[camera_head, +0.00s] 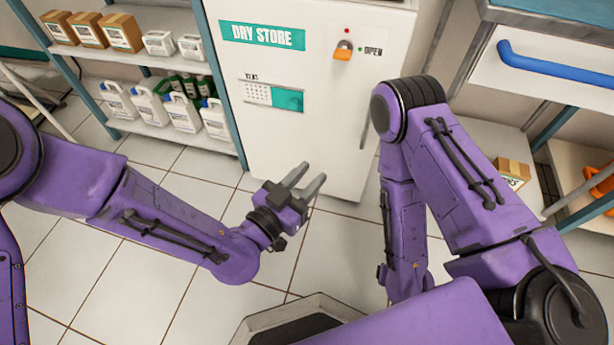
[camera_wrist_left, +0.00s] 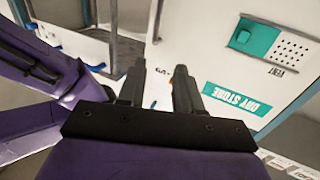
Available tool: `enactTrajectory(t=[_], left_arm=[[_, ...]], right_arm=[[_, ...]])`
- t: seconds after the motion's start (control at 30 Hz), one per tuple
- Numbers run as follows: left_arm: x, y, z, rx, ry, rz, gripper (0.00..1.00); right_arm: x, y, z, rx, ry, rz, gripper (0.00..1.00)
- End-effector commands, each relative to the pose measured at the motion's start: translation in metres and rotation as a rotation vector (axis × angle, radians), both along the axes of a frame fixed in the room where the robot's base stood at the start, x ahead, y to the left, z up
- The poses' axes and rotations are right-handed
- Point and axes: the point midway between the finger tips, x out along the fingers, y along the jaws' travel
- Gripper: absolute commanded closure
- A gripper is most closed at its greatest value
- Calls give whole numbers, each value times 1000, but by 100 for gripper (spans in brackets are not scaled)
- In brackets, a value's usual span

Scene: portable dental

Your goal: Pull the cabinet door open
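The white cabinet with a "DRY STORE" sign (camera_head: 262,36) stands ahead, and its door (camera_head: 310,110) looks shut. A thin grey upright handle (camera_head: 364,128) is on the door's right side, partly hidden by my right arm. In the left wrist view the cabinet appears upside down, with a grey bar that looks like the handle (camera_wrist_left: 156,20) beyond the fingertips. My left gripper (camera_head: 311,172) is open and empty, in front of the cabinet's lower part, apart from the handle. It also shows in the left wrist view (camera_wrist_left: 160,72). My right gripper is out of view; its forearm points down.
An orange latch (camera_head: 343,50) sits beside the word "OPEN". Shelves (camera_head: 150,55) with boxes and white jugs stand at the left. A drawer unit with a blue handle (camera_head: 560,68) stands at the right. The tiled floor (camera_head: 180,250) at the left is clear.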

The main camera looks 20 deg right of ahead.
Motion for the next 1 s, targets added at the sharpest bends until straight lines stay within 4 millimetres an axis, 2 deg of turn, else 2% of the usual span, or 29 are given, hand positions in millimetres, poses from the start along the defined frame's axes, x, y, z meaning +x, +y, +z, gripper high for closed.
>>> enactTrajectory(t=[0.17, 0.5, 0.6, 0.73, 1.0], left_arm=[[-3, 5, 0, 0, 0, 0, 66], [-45, 68, 0, 1, 4, 2, 66], [-54, 80, 2, 1, 2, 1, 66], [-59, 87, 1, 0, 1, 1, 66], [-58, 89, -3, 4, 10, 6, 65]], right_arm=[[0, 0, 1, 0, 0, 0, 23], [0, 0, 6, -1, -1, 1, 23], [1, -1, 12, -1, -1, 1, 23], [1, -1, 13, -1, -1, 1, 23], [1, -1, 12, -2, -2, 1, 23]])
